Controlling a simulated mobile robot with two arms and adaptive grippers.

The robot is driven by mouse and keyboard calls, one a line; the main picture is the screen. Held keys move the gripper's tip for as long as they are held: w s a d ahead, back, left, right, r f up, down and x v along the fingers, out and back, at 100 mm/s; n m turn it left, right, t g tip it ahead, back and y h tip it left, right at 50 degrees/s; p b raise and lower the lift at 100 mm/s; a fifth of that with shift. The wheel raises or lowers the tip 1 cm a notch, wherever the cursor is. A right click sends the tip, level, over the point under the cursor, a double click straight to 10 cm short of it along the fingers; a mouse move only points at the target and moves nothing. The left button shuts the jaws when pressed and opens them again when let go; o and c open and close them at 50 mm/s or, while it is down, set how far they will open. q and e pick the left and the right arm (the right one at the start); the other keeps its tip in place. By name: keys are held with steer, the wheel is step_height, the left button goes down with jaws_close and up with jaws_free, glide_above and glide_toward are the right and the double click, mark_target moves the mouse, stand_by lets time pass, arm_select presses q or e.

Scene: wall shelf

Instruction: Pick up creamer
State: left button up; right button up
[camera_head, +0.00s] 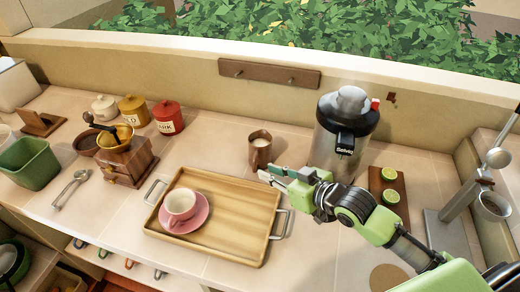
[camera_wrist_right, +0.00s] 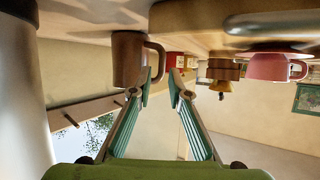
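The creamer is a small brown pitcher (camera_head: 260,152) with white liquid in it, upright on the tiled counter behind the tray. In the right wrist view, which is upside down, the brown creamer (camera_wrist_right: 128,60) shows with its handle (camera_wrist_right: 156,58) towards the fingertips. My right gripper (camera_head: 272,173) is open and empty, just in front of the creamer. In the right wrist view the fingers (camera_wrist_right: 161,77) are apart, with the handle close to the left fingertip; I cannot tell whether they touch. My left gripper is not in view.
A wooden tray (camera_head: 239,236) with a pink cup (camera_head: 180,203) and saucer lies in front. A silver dispenser (camera_head: 338,140) stands right of the creamer, beside a board with limes (camera_head: 389,174). Canisters (camera_head: 168,118) and a coffee grinder (camera_head: 128,162) stand left. Counter left of the creamer is clear.

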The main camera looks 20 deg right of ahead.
mark_target(254, 172)
steer(key=shift+x, duration=0.95)
steer(key=shift+w+a+p, duration=0.2)
steer(key=shift+w+p, duration=0.1)
steer(key=shift+p, duration=0.05)
steer(key=p+x, duration=0.1)
steer(key=x, duration=0.2)
steer(key=shift+w+a, duration=0.15)
steer(key=shift+w+a+f, duration=0.2)
steer(key=shift+w+f, duration=0.05)
steer(key=shift+w, duration=0.15)
jaws_close()
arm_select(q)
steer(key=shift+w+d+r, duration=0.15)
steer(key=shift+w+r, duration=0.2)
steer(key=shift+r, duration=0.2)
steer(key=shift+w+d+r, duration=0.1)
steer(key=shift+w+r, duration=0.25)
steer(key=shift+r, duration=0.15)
arm_select(e)
steer(key=shift+r, duration=0.15)
